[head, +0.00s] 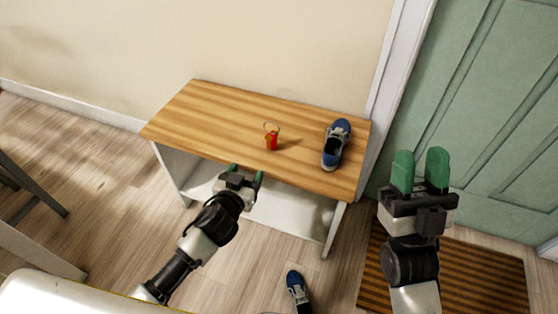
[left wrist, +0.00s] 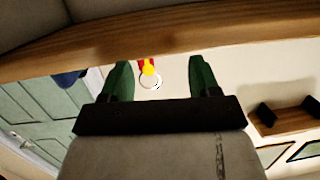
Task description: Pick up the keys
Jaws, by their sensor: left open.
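The keys (head: 272,140) show as a red tag with a thin ring, on the wooden top of a low bench (head: 215,115), near its middle. In the left wrist view the keys (left wrist: 148,69) show as red and yellow pieces with a pale ring, between the two green fingers in the picture. My left gripper (head: 246,173) is open and empty at the bench's front edge, short of the keys and a little left of them. My right gripper (head: 420,158) is open and empty, well to the right of the bench top.
A blue and grey shoe (head: 336,146) stands on the bench top, right of the keys. Another blue shoe (head: 297,286) is on the floor in front. A green door (head: 490,110) and a striped mat (head: 470,270) are at the right. The bench top left of the keys is clear.

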